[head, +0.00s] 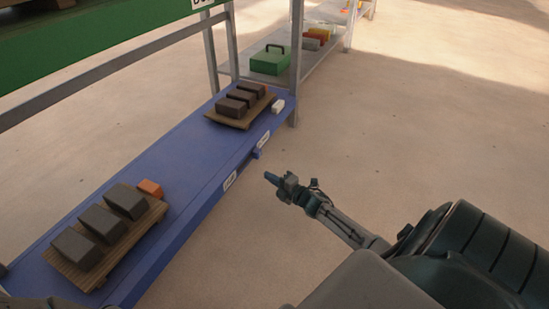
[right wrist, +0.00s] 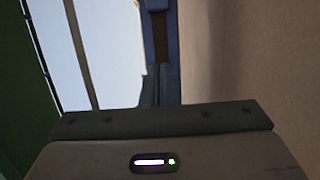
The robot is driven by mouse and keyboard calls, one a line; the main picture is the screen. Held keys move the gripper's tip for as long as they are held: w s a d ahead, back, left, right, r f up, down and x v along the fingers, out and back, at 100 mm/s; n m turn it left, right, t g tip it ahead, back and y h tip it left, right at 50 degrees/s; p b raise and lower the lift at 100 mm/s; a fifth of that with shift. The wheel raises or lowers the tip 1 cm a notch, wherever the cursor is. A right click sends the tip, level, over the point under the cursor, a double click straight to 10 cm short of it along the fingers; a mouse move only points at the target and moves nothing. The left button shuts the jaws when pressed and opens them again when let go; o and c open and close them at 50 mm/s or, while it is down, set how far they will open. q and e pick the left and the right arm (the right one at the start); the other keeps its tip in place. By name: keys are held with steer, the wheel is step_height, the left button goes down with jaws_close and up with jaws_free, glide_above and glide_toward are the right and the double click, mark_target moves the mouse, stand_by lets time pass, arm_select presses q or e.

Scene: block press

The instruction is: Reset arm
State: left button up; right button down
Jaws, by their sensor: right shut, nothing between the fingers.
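My right gripper (head: 271,178) is shut and empty. It hangs in the air to the right of the blue shelf, apart from it. Its closed fingers also show in the right wrist view (right wrist: 157,85). The far wooden pallet (head: 228,122) bears dark grey blocks (head: 230,108) and an orange piece (head: 262,89).
The blue shelf (head: 195,145) has labels and a small blue piece (head: 257,154) on its front edge. A small white object (head: 278,105) sits near its far end. A metal post stands there. A green toolbox (head: 270,61) is on a farther shelf. The floor to the right is open.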

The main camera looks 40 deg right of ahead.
steer(key=shift+s+d, duration=0.15)
steer(key=shift+s, duration=0.75)
